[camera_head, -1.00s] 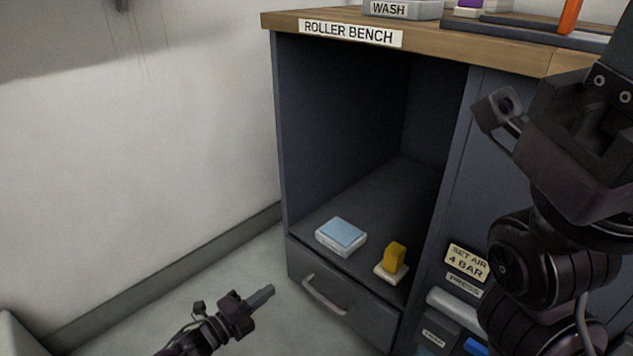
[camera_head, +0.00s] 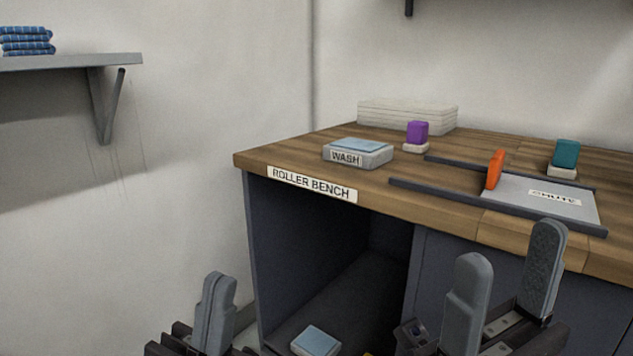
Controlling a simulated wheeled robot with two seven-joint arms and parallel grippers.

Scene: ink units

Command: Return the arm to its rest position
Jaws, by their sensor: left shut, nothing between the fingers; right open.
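My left gripper (camera_head: 215,308) is at the lower left, in front of the wall and left of the bench's open compartment. Its fingers are together with nothing between them. My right gripper (camera_head: 504,290) is at the lower right, in front of the bench front. Its two fingers stand wide apart and the gap is empty. Both point upward in the picture. The arm links behind them are mostly cut off by the bottom edge.
The roller bench (camera_head: 465,215) carries a wash tray (camera_head: 358,155), a purple block (camera_head: 417,132), an orange piece (camera_head: 494,170), a teal block (camera_head: 566,154) and a chute plate (camera_head: 530,192). A light blue pad (camera_head: 316,341) lies in the compartment. A wall shelf (camera_head: 70,62) holds folded blue cloths (camera_head: 25,40).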

